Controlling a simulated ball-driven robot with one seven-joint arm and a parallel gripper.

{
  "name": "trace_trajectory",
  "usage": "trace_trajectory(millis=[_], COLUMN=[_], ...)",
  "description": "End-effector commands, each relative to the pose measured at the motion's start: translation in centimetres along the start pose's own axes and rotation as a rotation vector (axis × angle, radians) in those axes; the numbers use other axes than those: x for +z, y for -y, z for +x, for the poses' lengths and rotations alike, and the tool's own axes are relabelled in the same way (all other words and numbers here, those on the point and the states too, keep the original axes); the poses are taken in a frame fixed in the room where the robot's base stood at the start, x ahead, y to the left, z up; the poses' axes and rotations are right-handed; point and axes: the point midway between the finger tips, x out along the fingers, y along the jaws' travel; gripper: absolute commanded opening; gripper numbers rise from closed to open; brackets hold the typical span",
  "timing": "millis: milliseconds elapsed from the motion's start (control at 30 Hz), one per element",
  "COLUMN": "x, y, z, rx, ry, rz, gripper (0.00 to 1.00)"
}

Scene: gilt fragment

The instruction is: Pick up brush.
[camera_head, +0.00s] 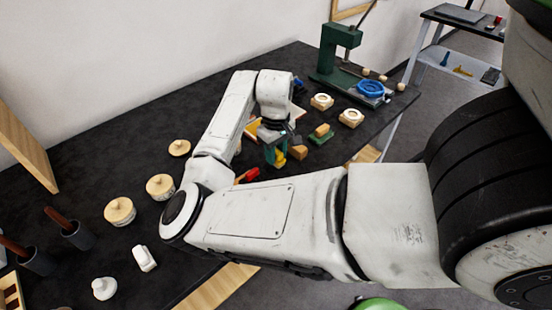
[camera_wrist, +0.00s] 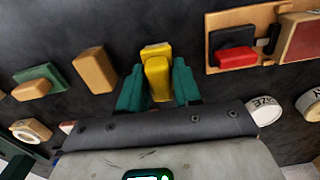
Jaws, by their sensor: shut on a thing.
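My gripper (camera_wrist: 158,78) has two teal fingers, one on each side of a yellow block-like piece (camera_wrist: 156,76) in the wrist view. It is shut on this piece, which may be the brush; its shape does not let me tell surely. In the head view my gripper (camera_head: 275,152) points down at the dark table, and the yellow piece shows only partly beside the fingers. I cannot tell whether the piece touches the table. No bristles are clearly visible.
A tan block (camera_wrist: 95,70) lies just left of the fingers. A green piece with a wooden block (camera_wrist: 38,86) lies farther left. A wooden tray (camera_wrist: 214,22) with black and red items is at right. A green press (camera_head: 338,50) stands at the table's far end.

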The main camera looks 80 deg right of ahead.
Motion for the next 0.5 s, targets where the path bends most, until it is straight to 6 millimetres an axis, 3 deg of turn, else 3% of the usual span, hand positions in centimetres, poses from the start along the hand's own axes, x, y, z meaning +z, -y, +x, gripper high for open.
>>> trace_trajectory(millis=[300, 500], x=[6.0, 10.2], y=[-0.8, -1.2], z=[-6.4, -8.4], rx=[0.002, -0.002], ry=[-0.002, -0.003], rz=[0.008, 0.007], gripper=[0.03, 0.03])
